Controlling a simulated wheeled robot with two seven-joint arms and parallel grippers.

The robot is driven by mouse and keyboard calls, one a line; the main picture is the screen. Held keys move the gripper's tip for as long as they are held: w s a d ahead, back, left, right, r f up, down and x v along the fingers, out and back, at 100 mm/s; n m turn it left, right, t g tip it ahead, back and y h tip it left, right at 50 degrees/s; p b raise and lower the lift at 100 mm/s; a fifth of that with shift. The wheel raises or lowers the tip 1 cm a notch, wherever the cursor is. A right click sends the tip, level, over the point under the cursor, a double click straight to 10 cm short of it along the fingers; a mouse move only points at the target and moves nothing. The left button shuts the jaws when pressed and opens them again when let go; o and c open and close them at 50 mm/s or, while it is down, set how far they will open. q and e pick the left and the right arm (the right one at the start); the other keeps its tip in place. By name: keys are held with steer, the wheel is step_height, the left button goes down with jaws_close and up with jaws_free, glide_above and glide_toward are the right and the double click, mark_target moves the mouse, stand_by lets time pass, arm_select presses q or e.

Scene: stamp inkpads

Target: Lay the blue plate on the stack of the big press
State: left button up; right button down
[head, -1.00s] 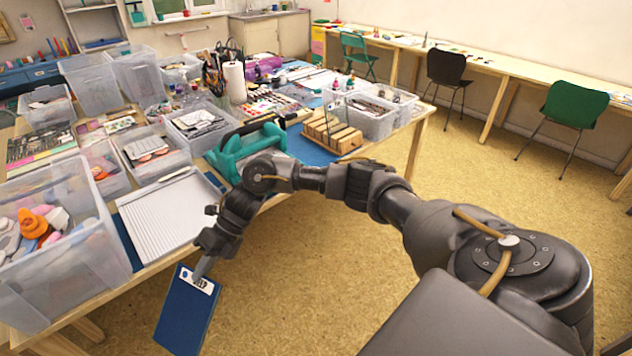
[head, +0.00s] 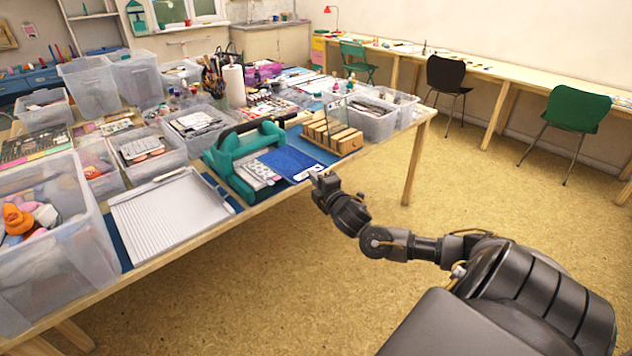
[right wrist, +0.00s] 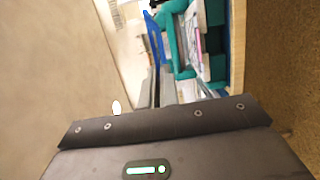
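The blue plate (head: 284,161), with a white label strip at its near right end, is held roughly flat just right of the big press. My right gripper (head: 322,181) is shut on the labelled end. The right wrist view shows the plate (right wrist: 155,36) nearly edge-on beyond the fingers. The big press (head: 222,154) is teal with a black handle and stands near the table's front edge. Its stack (head: 258,171), with a patterned light top, lies on the bed, left of the plate. I cannot tell the exact gap between plate and stack. My left gripper is not in view.
A wooden rack (head: 345,141) stands close behind and right of the plate. A white ridged tray (head: 165,213) lies left of the press. Clear bins (head: 60,250) crowd the table's left. The floor in front of the table is open.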

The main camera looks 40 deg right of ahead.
mark_target(295, 164)
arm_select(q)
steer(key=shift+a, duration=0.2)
arm_select(e)
steer(key=shift+d, duration=0.15)
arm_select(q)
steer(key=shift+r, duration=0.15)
arm_select(e)
steer(key=shift+s, duration=0.1)
